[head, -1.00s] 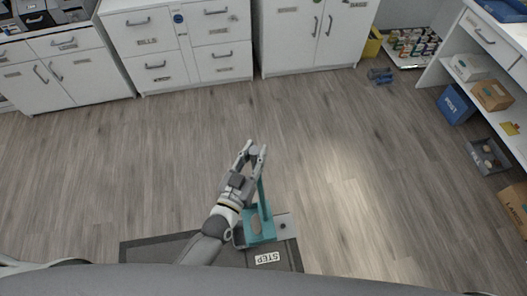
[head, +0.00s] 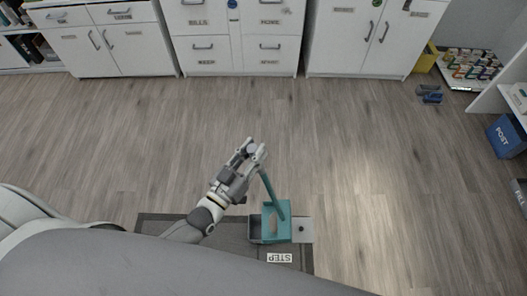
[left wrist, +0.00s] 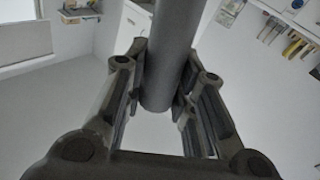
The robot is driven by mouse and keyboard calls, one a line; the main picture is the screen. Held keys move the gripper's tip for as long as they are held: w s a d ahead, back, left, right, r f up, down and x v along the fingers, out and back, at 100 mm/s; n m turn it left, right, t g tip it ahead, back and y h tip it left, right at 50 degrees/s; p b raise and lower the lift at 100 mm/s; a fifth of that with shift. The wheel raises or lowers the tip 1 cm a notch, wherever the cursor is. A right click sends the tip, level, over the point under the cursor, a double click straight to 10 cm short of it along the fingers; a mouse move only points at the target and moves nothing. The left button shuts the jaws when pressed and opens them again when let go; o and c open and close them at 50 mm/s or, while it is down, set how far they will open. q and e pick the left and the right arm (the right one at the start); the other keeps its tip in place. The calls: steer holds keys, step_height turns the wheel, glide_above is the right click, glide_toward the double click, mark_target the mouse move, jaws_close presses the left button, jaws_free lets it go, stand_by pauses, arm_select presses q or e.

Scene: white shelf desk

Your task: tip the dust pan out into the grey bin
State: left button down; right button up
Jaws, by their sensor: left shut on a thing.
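A teal dust pan (head: 287,230) with a long upright handle shows low in the middle of the head view, over the dark mat. A small brownish patch (head: 273,227) shows in it; I cannot tell what it is. My left gripper (head: 255,151) is shut on the top of the handle. In the left wrist view the two fingers (left wrist: 163,100) press on both sides of the round grey-looking handle (left wrist: 172,55). A dark grey open box shape (head: 256,231), possibly the grey bin, sits directly left of the pan, partly hidden by it. My right gripper is out of view.
A dark mat marked STEP (head: 230,258) lies under the pan. A pale plate (head: 303,230) sits right of the pan. White cabinets (head: 240,45) line the back wall. A blue POST bin (head: 507,137) stands at the far right.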

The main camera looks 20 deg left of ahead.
arm_select(q)
steer(key=s+a+f+n+b, duration=0.1)
steer(key=s+a+b, duration=0.1)
steer(key=a, duration=0.5)
steer(key=s+a+f+n+t+b, duration=0.1)
steer(key=s+a+f+b, duration=0.1)
steer(key=a, duration=0.5)
steer(key=shift+a+n+b, duration=0.3)
steer(key=shift+a+b, duration=0.05)
steer(key=shift+b, duration=0.4)
steer(key=shift+s, duration=0.1)
steer(key=shift+a+t, duration=0.15)
steer(key=shift+t, duration=0.15)
steer(key=shift+n+t, duration=0.3)
steer(key=shift+n, duration=0.2)
steer(key=shift+s+a+f+b, duration=0.2)
steer(key=shift+a+b, duration=0.15)
steer(key=shift+a, duration=0.35)
steer(key=shift+s+a+f+b, duration=0.25)
steer(key=shift+a+b, duration=0.05)
steer(key=shift+a, duration=0.35)
steer(key=shift+s+a+f+b, duration=0.2)
steer(key=shift+a+b, duration=0.15)
steer(key=shift+a, duration=0.35)
steer(key=shift+a+f, duration=0.1)
steer(key=shift+a, duration=0.05)
